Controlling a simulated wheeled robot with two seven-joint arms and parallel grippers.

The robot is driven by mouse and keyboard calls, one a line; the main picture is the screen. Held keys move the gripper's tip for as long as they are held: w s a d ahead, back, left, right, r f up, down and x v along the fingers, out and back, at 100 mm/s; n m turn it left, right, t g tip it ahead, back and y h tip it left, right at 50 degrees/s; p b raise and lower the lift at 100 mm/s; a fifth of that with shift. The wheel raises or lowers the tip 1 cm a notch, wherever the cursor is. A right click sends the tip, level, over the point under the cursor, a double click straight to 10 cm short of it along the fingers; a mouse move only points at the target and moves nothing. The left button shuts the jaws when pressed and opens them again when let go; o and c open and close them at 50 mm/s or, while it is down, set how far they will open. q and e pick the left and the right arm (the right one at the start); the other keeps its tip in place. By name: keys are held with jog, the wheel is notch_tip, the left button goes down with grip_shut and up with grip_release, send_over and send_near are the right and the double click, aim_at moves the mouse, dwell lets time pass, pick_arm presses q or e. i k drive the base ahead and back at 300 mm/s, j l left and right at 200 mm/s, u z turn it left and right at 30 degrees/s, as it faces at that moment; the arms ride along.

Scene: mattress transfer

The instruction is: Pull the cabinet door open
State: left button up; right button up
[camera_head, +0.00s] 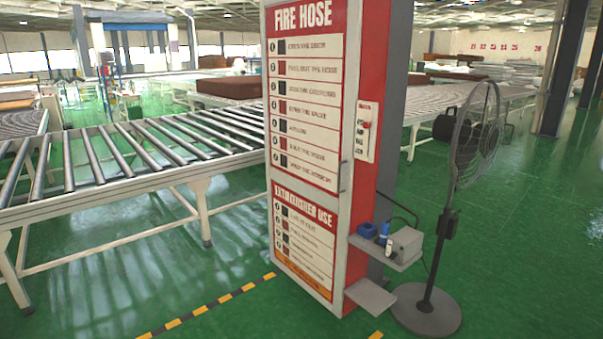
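A tall red fire hose cabinet (374,215) stands upright in the middle of the head view. Its door (309,180) is a white panel with a red border, headed "FIRE HOSE" above and "EXTINGUISHER USE" below. The door looks shut, flush with the cabinet front. A small handle (342,176) is at the door's right edge, about mid-height. Neither of my grippers is in view. The inside of the cabinet is hidden.
A roller conveyor (120,164) runs left of the cabinet. Small shelves (384,251) with a grey box (405,245) are on the cabinet's right side, beside a standing fan (450,215). Yellow-black tape (205,308) marks the green floor, which is open in front.

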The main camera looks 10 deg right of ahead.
aim_at(310, 50)
jog(key=i+z, duration=0.4)
jog(key=i, duration=0.6)
